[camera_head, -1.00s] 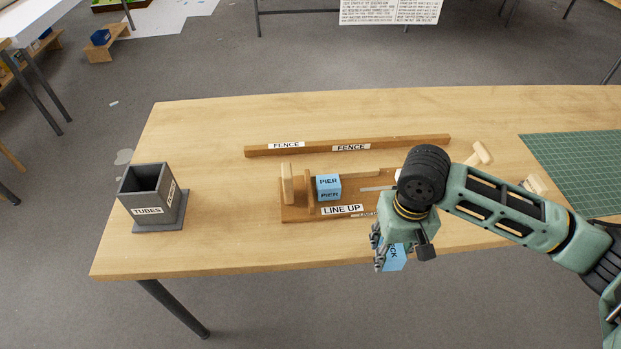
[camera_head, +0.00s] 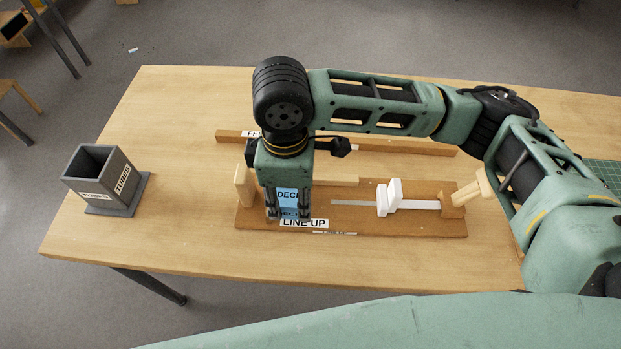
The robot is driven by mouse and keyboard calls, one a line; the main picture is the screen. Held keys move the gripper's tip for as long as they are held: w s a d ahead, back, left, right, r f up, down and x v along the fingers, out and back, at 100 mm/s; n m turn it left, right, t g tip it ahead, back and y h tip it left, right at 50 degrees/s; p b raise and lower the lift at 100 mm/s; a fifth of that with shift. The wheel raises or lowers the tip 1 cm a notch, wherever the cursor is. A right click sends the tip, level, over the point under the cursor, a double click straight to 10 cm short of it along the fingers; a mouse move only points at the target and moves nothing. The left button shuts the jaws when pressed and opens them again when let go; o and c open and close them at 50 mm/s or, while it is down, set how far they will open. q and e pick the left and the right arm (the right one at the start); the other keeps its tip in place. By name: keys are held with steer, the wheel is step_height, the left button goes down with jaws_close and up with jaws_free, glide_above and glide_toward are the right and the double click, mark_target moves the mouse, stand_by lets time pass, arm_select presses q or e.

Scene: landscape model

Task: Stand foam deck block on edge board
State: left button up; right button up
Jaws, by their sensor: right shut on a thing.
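The light blue foam deck block (camera_head: 287,197), marked DECK, is held between the fingers of my right gripper (camera_head: 287,212). The gripper points down over the left part of the brown LINE UP board (camera_head: 410,223). The block's lower edge is close to the board, and I cannot tell whether it touches. The blue PIER block is not visible now; my gripper and the deck block cover that spot. A wooden upright (camera_head: 243,187) stands at the board's left end. White sliding pieces (camera_head: 389,198) sit on a pale rail to the right. My left gripper is not in view.
A brown FENCE bar (camera_head: 400,146) lies behind the board, partly hidden by my arm. A grey TUBES box (camera_head: 103,180) stands at the table's left. A green mat (camera_head: 603,174) lies at the right. The wooden table (camera_head: 170,235) is clear between box and board.

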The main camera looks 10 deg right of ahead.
steer(key=w+d+f, duration=0.1)
steer(key=d+f, duration=0.1)
steer(key=d, duration=0.1)
steer(key=w+d+f+p, duration=0.1)
steer(key=w+d+f, duration=0.1)
steer(key=d, duration=0.1)
steer(key=w+d+f, duration=0.2)
steer(key=d, duration=0.1)
steer(key=shift+d+p, duration=0.2)
steer(key=shift+p, duration=0.1)
steer(key=shift+w+d+f, duration=0.1)
steer(key=shift+d+f, duration=0.1)
steer(key=shift+f, duration=0.4)
step_height(320, 180, down, 2)
steer(key=shift+f+p, duration=0.2)
steer(key=shift+p, duration=0.15)
steer(key=shift+f, duration=0.35)
steer(key=o, duration=0.4)
steer(key=shift+f, duration=0.2)
steer(key=shift+r, duration=0.15)
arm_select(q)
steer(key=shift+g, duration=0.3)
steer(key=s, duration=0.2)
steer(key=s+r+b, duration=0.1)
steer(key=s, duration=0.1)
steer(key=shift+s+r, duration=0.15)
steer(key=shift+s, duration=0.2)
arm_select(e)
step_height(320, 180, up, 12)
steer(key=shift+r, duration=0.1)
